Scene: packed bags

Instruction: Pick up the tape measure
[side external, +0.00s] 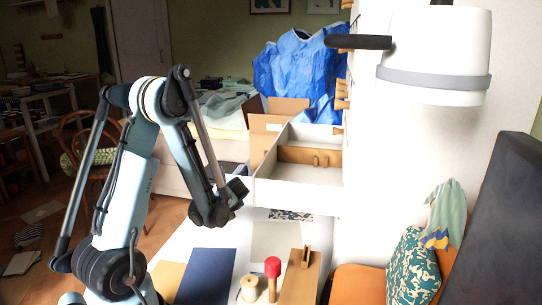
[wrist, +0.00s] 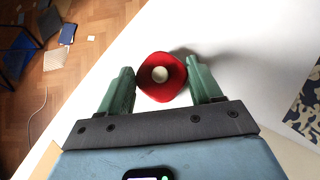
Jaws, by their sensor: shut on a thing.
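In the wrist view, a red, rounded thing with a pale round centre (wrist: 161,86) sits between the two green fingers of my gripper (wrist: 163,70). It looks like the tape measure, though no markings can be read. The fingers are shut on its left and right sides. In the side external view, my gripper (side external: 237,190) is at the lower end of my arm, above the white table and left of the drawer. The fingers and the held thing cannot be made out there.
A white open drawer (side external: 300,190) with a wooden divider juts out right of my gripper. Below stand a red-topped thing (side external: 272,268), a pale spool (side external: 250,289) and a wooden block (side external: 302,275). A dark blue mat (side external: 206,276) lies left. The wrist view shows wooden floor (wrist: 60,85) beyond the table edge.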

